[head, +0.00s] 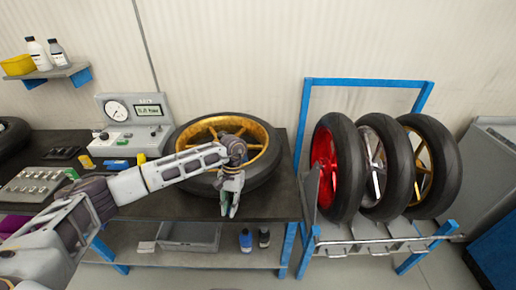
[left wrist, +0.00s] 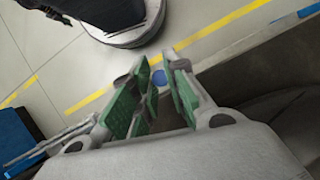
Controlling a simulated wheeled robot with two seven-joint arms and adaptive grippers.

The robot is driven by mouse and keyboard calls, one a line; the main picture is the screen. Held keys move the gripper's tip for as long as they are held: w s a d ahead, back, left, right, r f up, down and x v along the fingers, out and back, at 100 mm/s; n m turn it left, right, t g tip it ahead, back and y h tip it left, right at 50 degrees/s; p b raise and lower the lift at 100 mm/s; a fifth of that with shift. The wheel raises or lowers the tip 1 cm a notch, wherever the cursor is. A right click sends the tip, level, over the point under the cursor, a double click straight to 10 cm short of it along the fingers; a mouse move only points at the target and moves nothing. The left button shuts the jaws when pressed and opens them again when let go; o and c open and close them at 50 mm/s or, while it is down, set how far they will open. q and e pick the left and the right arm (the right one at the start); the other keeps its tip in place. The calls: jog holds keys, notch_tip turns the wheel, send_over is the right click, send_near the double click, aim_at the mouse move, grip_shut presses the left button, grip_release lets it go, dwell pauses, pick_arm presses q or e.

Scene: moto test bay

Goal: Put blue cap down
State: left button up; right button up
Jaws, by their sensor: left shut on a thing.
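My left gripper (head: 230,208) points down at the front edge of the dark workbench (head: 185,205), in front of the gold-rimmed wheel (head: 265,178). In the left wrist view its green-padded fingers (left wrist: 158,92) are shut on the small blue cap (left wrist: 159,77), which shows between the fingertips. The cap is mostly hidden by the fingers, and I cannot make it out in the head view. My right gripper is not in view.
A gauge box (head: 135,122) stands at the back of the bench. A tray of metal parts (head: 35,184) lies at the left. A rack (head: 306,120) with red, silver and gold wheels stands right of the bench. Bottles (head: 246,240) and a grey bin (head: 188,236) sit on the lower shelf.

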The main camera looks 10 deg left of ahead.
pick_arm(q)
jog(key=d+r+m+y, duration=0.1)
jog(key=d+r+m, duration=0.3)
jog(key=d+r, duration=0.3)
jog(key=s+d+r+m+t+y, duration=0.1)
jog(key=d+r+m, duration=0.3)
jog(key=d+r, duration=0.4)
jog(key=shift+r+y, duration=0.5)
jog(key=shift+r, duration=2.85)
jog(key=s+a+r+n+h, duration=0.1)
jog(key=s+a+r+n, duration=0.1)
jog(key=r, duration=0.4)
jog(key=shift+s+a+n+g, duration=0.25)
jog(key=shift+a+n, duration=0.45)
jog(key=shift+a, duration=0.6)
jog(key=shift+w+d, duration=0.1)
jog(key=shift+w, duration=0.05)
jog(key=w+d+n+h, duration=0.2)
jog(key=w+d+n, duration=0.2)
jog(key=w+d, duration=0.5)
jog(key=shift+w+d+n, duration=0.15)
jog(key=shift+d+n, duration=0.15)
jog(key=shift+d, duration=0.8)
jog(key=shift+g, duration=0.25)
